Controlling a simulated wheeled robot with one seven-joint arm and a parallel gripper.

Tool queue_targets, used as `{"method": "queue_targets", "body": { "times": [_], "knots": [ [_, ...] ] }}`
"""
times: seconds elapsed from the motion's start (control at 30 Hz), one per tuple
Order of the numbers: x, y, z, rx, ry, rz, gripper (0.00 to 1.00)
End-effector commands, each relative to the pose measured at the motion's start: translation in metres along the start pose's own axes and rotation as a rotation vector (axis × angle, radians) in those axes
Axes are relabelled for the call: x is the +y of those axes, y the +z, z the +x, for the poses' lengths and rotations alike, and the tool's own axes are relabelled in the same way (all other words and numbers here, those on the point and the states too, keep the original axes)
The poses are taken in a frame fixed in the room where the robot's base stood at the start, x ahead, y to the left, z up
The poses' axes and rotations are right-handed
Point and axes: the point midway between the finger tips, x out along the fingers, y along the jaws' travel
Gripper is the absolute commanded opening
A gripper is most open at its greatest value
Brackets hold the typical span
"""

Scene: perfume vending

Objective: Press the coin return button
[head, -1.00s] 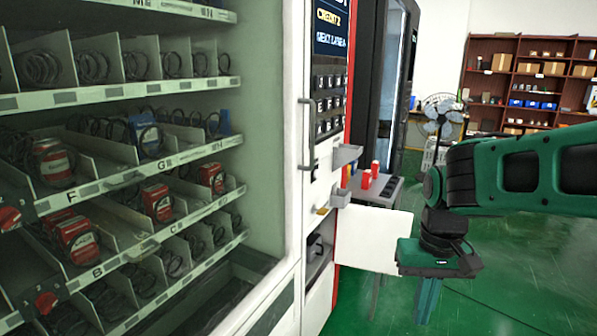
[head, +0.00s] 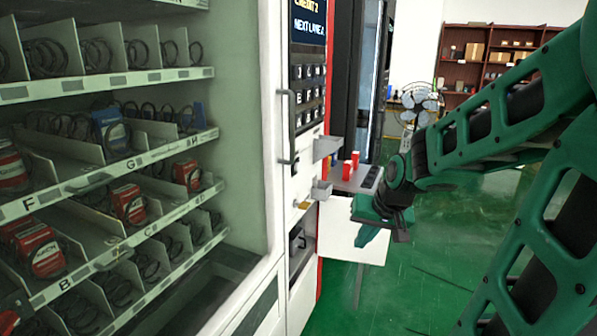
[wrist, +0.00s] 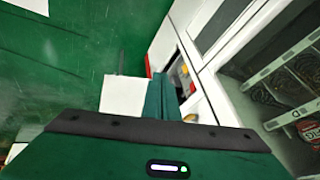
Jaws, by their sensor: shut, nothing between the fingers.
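The vending machine's white control panel (head: 303,170) stands right of its glass front. It carries a dark keypad (head: 307,97), a lit display (head: 309,27) and two grey trays, an upper one (head: 327,147) and a lower one (head: 321,190). A small dark part (head: 295,165) shows below the keypad; I cannot tell which part is the coin return button. My gripper (head: 365,236) is shut and empty, to the right of and below the lower tray, in front of a white panel (head: 343,232). In the wrist view, its fingers (wrist: 161,98) are together, beside the machine's front.
The glass front (head: 235,130) with shelves of goods fills the left. A grey stand with red blocks (head: 350,166) is behind my gripper. A fan (head: 413,105) and a brown shelf unit (head: 475,55) stand farther back. Green floor (head: 430,270) is open to the right.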

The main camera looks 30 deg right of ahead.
Motion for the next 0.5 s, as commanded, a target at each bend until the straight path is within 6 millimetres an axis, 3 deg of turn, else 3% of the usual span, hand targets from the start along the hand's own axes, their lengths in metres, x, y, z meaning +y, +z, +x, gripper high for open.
{"method": "queue_targets", "body": {
  "times": [0.1,0.3,0.5],
  "knots": [
    [-0.027,-0.058,0.027,0.150,-0.119,0.071,0.00],
    [-0.062,-0.148,0.046,0.396,-0.349,0.245,0.00],
    [-0.069,-0.207,0.045,0.568,-0.522,0.414,0.00]
  ]
}}
